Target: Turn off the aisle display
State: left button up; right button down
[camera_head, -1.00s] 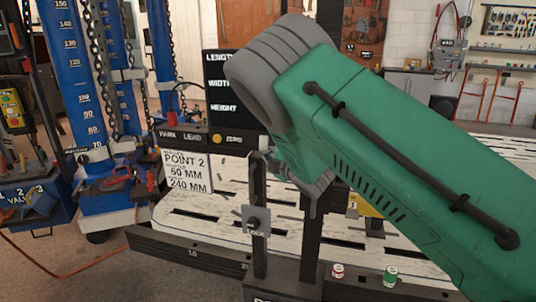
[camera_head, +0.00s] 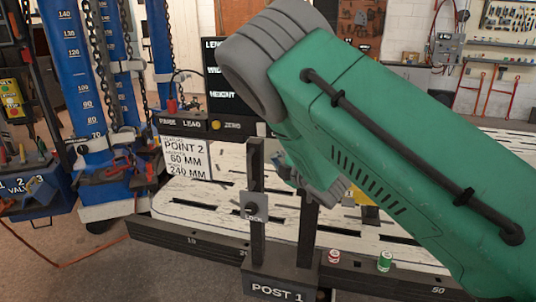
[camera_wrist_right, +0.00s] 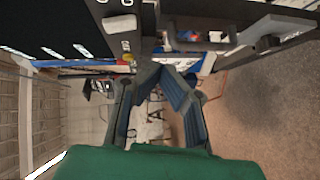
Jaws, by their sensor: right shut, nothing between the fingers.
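The display (camera_head: 219,88) is a black panel behind the bench, lit with white words for length, width and height. My right arm hides its right part. Below it is a dark strip marked PARK, LEAD and ZERO, with a yellow button (camera_head: 215,125). In the right wrist view a black panel (camera_wrist_right: 45,30) fills the upper left, with a pale block (camera_wrist_right: 120,22) near its edge. My right gripper (camera_wrist_right: 164,70) is shut and empty, its fingertips meeting close to that panel's edge; contact is unclear. In the head view my forearm mostly hides this gripper. My left gripper is not in view.
A white slotted bench (camera_head: 225,215) has a dark post frame (camera_head: 257,190) labelled POST 1 at its front. Blue scaled columns (camera_head: 75,70) with chains rise at left. A white POINT 2 card (camera_head: 186,158) hangs below the display.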

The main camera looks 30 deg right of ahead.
jog(key=s+a+f+m+g, duration=0.3)
jog(key=s+f+m+g, duration=0.1)
jog(key=s+f, duration=0.55)
jog(key=s+a+f+m+g, duration=0.3)
jog(key=s+f+m+g, duration=0.1)
jog(key=s+f, duration=0.6)
jog(key=s+a+f+m+g, duration=0.2)
jog(key=s+a+f, duration=0.1)
jog(key=s, duration=0.4)
jog(key=s+a+f+m+g, duration=0.2)
jog(key=s+a+f+g, duration=0.1)
jog(key=s, duration=0.5)
jog(key=s+a+f+m+g+y, duration=0.1)
jog(key=s+a+f+m+g, duration=0.1)
jog(key=s, duration=0.5)
notch_tip(320, 180, down, 2)
jog(key=shift+s+a+f+m+g, duration=0.15)
jog(key=shift+a+f+m+g, duration=0.2)
jog(key=shift+a, duration=0.4)
jog(key=shift+d, duration=0.3)
